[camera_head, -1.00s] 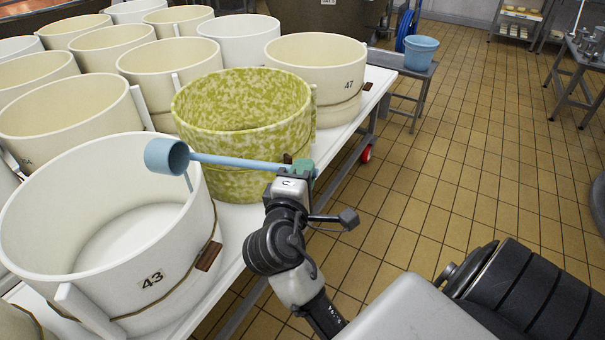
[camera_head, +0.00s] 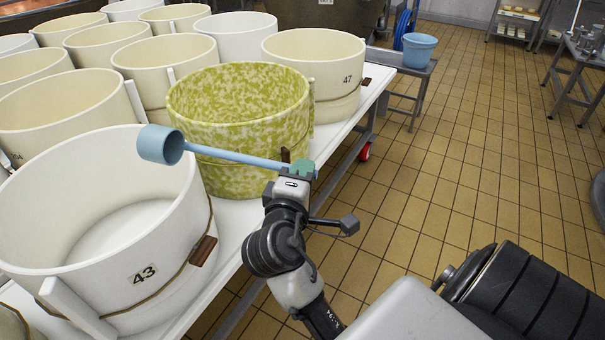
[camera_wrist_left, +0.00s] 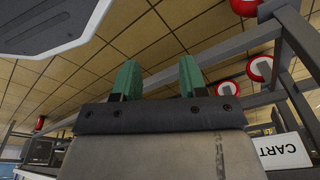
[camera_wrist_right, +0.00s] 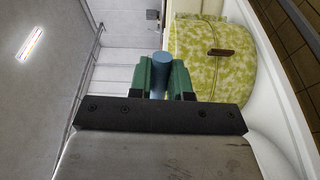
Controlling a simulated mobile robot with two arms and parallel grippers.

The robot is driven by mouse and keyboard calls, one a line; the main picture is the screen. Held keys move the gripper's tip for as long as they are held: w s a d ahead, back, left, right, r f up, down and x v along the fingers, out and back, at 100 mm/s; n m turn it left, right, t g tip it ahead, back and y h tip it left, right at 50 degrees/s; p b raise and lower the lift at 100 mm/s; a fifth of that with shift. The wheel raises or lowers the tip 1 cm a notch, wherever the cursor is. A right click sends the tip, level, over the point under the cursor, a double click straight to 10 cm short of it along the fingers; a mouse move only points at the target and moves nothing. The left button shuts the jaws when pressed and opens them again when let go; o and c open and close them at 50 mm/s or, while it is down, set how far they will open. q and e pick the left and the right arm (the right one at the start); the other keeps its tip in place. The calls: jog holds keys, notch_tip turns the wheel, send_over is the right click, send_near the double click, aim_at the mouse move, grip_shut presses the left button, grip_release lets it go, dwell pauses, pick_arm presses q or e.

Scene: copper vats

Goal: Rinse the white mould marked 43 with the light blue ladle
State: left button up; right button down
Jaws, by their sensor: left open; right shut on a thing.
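The white mould marked 43 (camera_head: 150,273) stands at the near left of the table, open at the top, its inside wall and part of its floor visible. My right gripper (camera_head: 303,170) is shut on the handle end of the light blue ladle (camera_head: 235,157). The ladle's cup (camera_head: 160,144) is over the far right rim of the mould, tilted with its mouth towards the right. The handle shows between the fingers in the right wrist view (camera_wrist_right: 159,75). My left gripper (camera_wrist_left: 157,80) is open and empty, seen only in its own wrist view, with floor beyond it.
A green-speckled mould (camera_head: 240,130) stands just behind the ladle, and a cream mould marked 47 (camera_head: 335,88) beyond it. Several other moulds crowd the table's left and back. A blue bucket (camera_head: 418,52) stands on a stand at the back. The tiled floor (camera_head: 470,140) at right is clear.

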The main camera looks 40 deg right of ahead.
pick_arm(q)
jog(key=w+r+b, duration=0.2)
jog(key=w+r, duration=0.1)
jog(key=r, duration=0.4)
jog(key=shift+d+r+t, duration=0.2)
jog(key=shift+r+t, duration=0.1)
jog(key=shift+r, duration=0.1)
pick_arm(e)
jog(key=shift+f+m, duration=0.5)
jog(key=shift+f, duration=0.5)
pick_arm(q)
jog(key=shift+f, duration=0.15)
pick_arm(e)
jog(key=shift+d, duration=0.1)
